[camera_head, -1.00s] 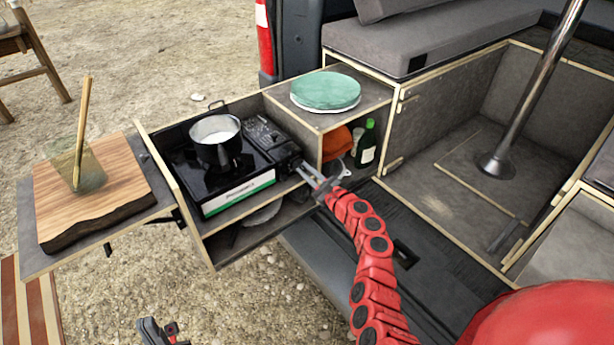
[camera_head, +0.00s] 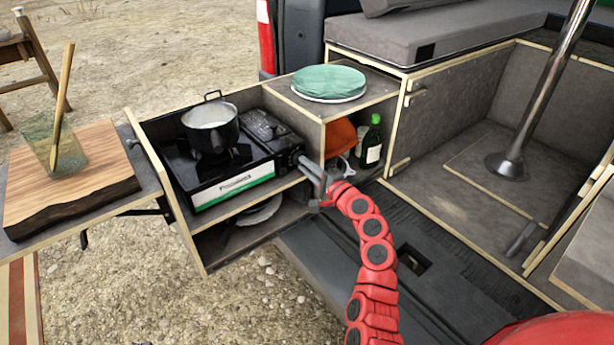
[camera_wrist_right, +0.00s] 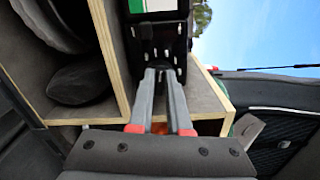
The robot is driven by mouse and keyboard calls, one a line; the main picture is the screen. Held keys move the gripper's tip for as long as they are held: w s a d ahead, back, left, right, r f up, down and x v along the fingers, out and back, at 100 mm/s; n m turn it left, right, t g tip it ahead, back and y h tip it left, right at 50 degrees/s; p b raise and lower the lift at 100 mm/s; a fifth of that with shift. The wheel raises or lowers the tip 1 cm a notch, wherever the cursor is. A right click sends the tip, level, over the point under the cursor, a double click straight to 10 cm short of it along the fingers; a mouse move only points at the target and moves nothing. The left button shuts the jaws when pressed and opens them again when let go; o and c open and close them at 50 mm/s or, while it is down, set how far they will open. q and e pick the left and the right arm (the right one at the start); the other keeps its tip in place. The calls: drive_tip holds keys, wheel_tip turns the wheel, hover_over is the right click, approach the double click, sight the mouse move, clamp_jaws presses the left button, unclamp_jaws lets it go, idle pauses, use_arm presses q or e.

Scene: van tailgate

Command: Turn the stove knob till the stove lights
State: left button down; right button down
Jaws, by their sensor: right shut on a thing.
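The black camping stove (camera_head: 232,185) sits in the pulled-out wooden kitchen box, with a dark pot (camera_head: 211,125) of white contents on its burner. My right gripper (camera_head: 306,166) reaches the right front end of the stove, where the stove knob is. In the right wrist view, the fingers (camera_wrist_right: 160,74) run close together to the black control end of the stove (camera_wrist_right: 158,40). They are shut on the knob, which the fingertips mostly hide. I cannot make out a flame under the pot. My left gripper is not in view.
A wooden board (camera_head: 70,180) with a glass (camera_head: 55,145) stands on the side shelf at left. A green bottle (camera_head: 371,142) stands in the compartment right of the stove, near my right arm.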

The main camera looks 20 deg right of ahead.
drive_tip(key=shift+f+n+b, duration=0.2)
drive_tip(key=shift+n+b, duration=1.8)
drive_tip(key=shift+b, duration=0.4)
drive_tip(key=shift+f+n+b, duration=0.2)
drive_tip(key=shift+n+b, duration=1.8)
drive_tip(key=shift+b, duration=0.35)
drive_tip(key=c, duration=0.9)
unclamp_jaws()
drive_tip(key=shift+o, duration=0.2)
drive_tip(key=p+v, duration=0.1)
drive_tip(key=v, duration=1.6)
drive_tip(key=shift+s, duration=0.15)
drive_tip(key=shift+d, duration=0.1)
